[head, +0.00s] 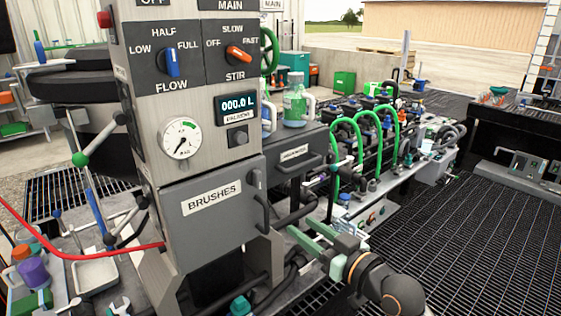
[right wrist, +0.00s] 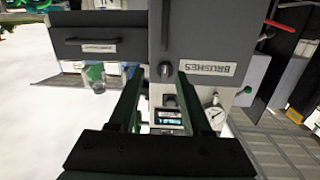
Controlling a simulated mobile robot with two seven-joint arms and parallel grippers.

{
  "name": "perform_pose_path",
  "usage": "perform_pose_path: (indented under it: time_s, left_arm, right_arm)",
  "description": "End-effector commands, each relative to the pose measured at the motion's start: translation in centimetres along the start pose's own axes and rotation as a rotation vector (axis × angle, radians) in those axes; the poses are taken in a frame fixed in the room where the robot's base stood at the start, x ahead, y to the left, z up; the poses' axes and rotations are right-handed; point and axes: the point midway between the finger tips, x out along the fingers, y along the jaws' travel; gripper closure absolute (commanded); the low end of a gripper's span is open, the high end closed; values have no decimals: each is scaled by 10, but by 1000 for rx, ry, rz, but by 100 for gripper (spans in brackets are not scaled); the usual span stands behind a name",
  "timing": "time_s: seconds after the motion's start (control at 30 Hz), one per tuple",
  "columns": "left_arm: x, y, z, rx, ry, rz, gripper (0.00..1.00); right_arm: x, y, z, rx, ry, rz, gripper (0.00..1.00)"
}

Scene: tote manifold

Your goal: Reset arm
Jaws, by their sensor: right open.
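My right gripper (head: 297,228) comes in from the lower right in the head view, with its two green fingers apart and nothing between them. It is just right of the grey cabinet (head: 205,240) with the "BRUSHES" drawer (head: 212,205), in front of black pipes. In the right wrist view the open fingers (right wrist: 158,75) point toward the cabinet front, which appears upside down with the drawer label (right wrist: 208,68). Whether the fingers touch anything is unclear. My left gripper is not in view.
Above the drawer are a gauge (head: 180,138), a display (head: 236,107), a blue flow knob (head: 172,62) and an orange stir knob (head: 238,54). A green bottle (head: 295,104) stands on a second drawer unit. Green hoses (head: 369,140) rise behind my gripper. Grated floor (head: 450,240) lies open at right.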

Motion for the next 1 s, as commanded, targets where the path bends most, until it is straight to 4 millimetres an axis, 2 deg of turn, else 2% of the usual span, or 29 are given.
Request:
perform_pose_path:
  time_s: [0.03,0.17,0.3,0.4,0.5,0.6,0.7,0.8,1.0]
  left_arm:
    - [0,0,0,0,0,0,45]
    - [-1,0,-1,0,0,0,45]
    - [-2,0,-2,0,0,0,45]
    - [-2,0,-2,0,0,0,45]
    - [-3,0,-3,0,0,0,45]
    - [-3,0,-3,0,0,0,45]
    - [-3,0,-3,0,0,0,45]
    - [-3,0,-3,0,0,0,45]
    - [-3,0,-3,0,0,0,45]
  right_arm:
    - [-7,2,33,28,-46,29,51]
    - [-36,6,120,85,-169,121,51]
    - [-84,0,209,125,-311,212,51]
    - [-126,-12,265,141,-413,264,51]
    - [-169,-27,309,148,-507,303,51]
    - [-205,-40,339,147,-578,327,51]
    - [-228,-50,356,146,-625,340,51]
    - [-240,-54,363,143,-646,345,51]
    - [-241,-55,364,142,-649,346,51]
